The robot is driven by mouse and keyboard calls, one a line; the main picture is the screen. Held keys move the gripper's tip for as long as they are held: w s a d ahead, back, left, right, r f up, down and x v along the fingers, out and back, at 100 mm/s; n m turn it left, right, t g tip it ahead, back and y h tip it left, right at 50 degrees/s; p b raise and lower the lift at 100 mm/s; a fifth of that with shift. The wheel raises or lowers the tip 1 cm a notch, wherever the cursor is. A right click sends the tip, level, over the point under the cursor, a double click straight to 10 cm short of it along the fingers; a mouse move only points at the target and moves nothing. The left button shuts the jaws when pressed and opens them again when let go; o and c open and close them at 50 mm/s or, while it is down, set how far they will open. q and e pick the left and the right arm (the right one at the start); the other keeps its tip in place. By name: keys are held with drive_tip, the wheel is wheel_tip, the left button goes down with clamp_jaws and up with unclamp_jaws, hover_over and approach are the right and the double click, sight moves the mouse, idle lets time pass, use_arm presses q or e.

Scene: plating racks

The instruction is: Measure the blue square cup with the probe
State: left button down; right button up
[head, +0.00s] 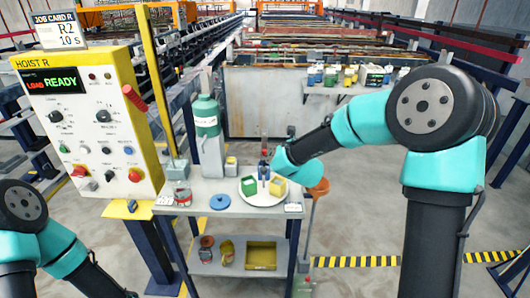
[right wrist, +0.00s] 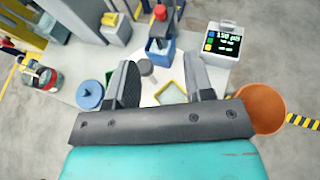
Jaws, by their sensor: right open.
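My left gripper is out of view.
A small display box (right wrist: 222,43) and an orange bowl-like thing (right wrist: 262,108) lie to the right in the wrist view.

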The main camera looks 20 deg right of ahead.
sight(265, 151)
drive_tip(key=x, duration=1.4)
drive_tip(key=shift+w+d+f, duration=0.1)
drive_tip(key=shift+w, duration=0.1)
drive_tip(key=shift+c, duration=0.2)
